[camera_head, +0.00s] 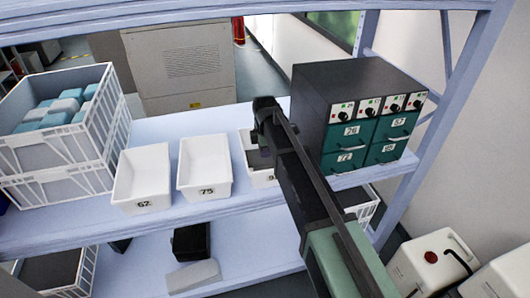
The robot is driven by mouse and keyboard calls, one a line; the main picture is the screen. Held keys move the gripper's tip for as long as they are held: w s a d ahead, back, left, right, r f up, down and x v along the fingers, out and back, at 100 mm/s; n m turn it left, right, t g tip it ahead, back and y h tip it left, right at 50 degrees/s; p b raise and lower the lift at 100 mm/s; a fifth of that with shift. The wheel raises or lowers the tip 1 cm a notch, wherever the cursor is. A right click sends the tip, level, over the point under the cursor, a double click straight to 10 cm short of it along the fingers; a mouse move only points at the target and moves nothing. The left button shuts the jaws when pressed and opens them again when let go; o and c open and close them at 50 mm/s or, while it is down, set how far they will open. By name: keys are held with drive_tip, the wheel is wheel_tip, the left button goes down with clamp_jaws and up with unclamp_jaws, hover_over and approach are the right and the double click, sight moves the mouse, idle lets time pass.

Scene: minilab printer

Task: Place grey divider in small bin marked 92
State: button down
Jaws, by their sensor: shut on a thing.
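My gripper (263,146) points down from the end of my arm over the third small white bin (243,150), at the right of the bin row. It is mostly hidden by the arm, and its fingertips are not clear. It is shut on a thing. A small grey piece (258,159) shows just below it, inside the bin's outline; it appears to be the grey divider. Whether it touches the bin floor cannot be told. The bin's label is partly covered by my arm; only a first digit like 9 shows.
White bins 62 (142,178) and 75 (205,168) stand to the left. A large crate (60,150) holds teal and grey blocks. A dark drawer unit (345,90) stands close on the right. A black box (190,243) and a light grey piece (193,277) lie on the lower shelf.

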drive_tip(key=c, duration=1.3)
unclamp_jaws()
drive_tip(key=shift+o, duration=0.2)
wheel_tip(320, 180, up, 13)
drive_tip(key=p, duration=1.3)
drive_tip(key=shift+f, duration=0.25)
drive_tip(key=shift+f, duration=0.1)
drive_tip(key=s+d+m, duration=2.1)
drive_tip(key=s, duration=0.4)
drive_tip(key=shift+s, duration=0.35)
